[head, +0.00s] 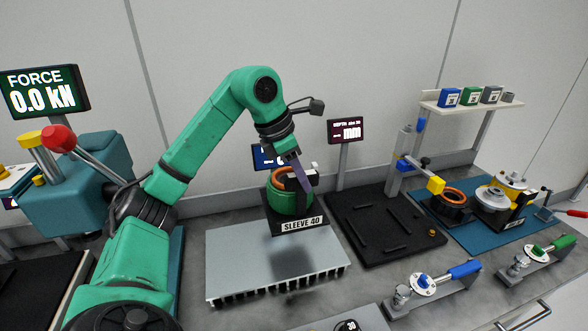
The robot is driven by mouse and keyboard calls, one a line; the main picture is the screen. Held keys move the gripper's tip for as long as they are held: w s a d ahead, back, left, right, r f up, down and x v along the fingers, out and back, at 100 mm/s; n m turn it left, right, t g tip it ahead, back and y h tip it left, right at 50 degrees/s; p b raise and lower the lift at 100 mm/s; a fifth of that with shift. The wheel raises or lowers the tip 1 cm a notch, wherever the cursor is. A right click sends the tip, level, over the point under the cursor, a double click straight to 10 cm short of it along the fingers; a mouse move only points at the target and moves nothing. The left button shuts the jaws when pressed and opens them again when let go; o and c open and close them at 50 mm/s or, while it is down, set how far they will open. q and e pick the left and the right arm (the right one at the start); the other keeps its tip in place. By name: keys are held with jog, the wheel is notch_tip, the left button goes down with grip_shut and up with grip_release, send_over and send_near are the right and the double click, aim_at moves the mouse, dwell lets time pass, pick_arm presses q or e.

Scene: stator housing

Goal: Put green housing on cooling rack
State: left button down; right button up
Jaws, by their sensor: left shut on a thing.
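The green housing (289,199) shows in the middle of the head view, above and behind the silver finned plate, which looks like the cooling rack (235,268). A black block labelled SLEEVE 40 (302,224) is directly below and in front of the housing. I cannot tell whether they touch. My left gripper (303,178) reaches down to the housing from above and is shut on it; its fingers are partly hidden. An orange-brown ring (281,178) shows at the housing's top. A dark shadow lies on the bare plate. My right gripper is out of view.
A black tray (375,247) with bars lies right of the plate. A depth display (345,131) stands behind. A force display (44,91) and a red-knobbed lever (59,139) are at left. Toggle clamps (438,281) and a blue mat (465,236) with parts are at right.

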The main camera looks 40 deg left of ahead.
aim_at(300, 223)
pick_arm(q)
notch_tip(300, 223, down, 13)
jog(key=shift+w+f, duration=0.1)
jog(key=shift+f, duration=0.1)
jog(key=shift+w+a+f, duration=0.1)
jog(key=shift+a+f, duration=0.05)
jog(key=shift+f, duration=0.3)
jog(key=c, duration=0.7)
grip_release()
jog(key=shift+f, duration=0.1)
jog(key=shift+s, duration=0.2)
jog(key=shift+r, duration=0.2)
jog(key=b+v, duration=0.2)
jog(key=v, duration=0.9)
jog(key=shift+r, duration=0.35)
